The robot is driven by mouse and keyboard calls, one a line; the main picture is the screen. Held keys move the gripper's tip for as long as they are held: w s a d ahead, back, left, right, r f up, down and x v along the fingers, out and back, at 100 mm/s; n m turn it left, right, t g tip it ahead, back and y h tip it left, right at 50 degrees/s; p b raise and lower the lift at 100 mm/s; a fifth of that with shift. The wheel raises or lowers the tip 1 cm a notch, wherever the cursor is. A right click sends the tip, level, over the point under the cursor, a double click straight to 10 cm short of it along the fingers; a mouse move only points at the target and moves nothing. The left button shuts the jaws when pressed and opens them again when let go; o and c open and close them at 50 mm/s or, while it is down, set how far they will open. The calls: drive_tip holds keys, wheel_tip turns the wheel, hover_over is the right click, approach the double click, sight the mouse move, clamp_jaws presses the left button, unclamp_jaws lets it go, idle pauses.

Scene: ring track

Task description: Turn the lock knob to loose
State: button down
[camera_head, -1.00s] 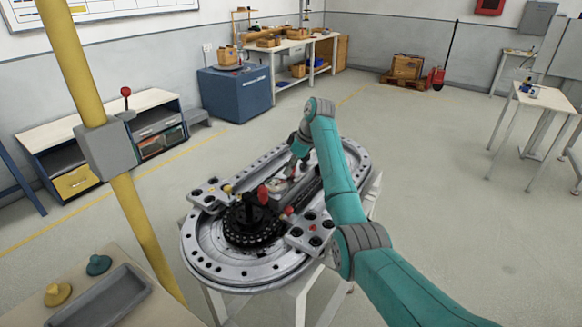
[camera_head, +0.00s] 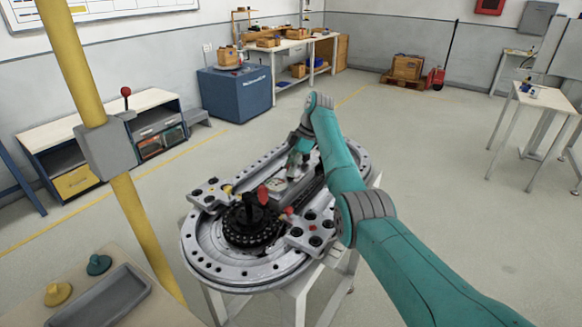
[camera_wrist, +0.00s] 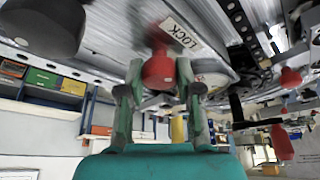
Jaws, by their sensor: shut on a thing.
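In the wrist view, a red knob (camera_wrist: 158,70) sits between the two fingers of my gripper (camera_wrist: 159,92), and they are shut on it. In the head view, my gripper (camera_head: 292,176) reaches down onto the far part of the ring track (camera_head: 205,262). The knob itself is too small and covered there to make out.
A black hub (camera_head: 250,222) with a red handle (camera_head: 263,194) stands on the near part of the track. Plates with black knobs (camera_head: 312,232) flank it. A yellow post (camera_head: 138,220) stands at the left.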

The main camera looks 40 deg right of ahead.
idle(0.3)
drive_tip(key=c, duration=0.8)
unclamp_jaws()
drive_tip(key=shift+o, duration=0.2)
drive_tip(key=shift+r, duration=0.1)
drive_tip(key=v, duration=1.1)
drive_tip(key=shift+r, duration=0.35)
drive_tip(key=shift+s+d, duration=0.15)
drive_tip(key=shift+d, duration=0.05)
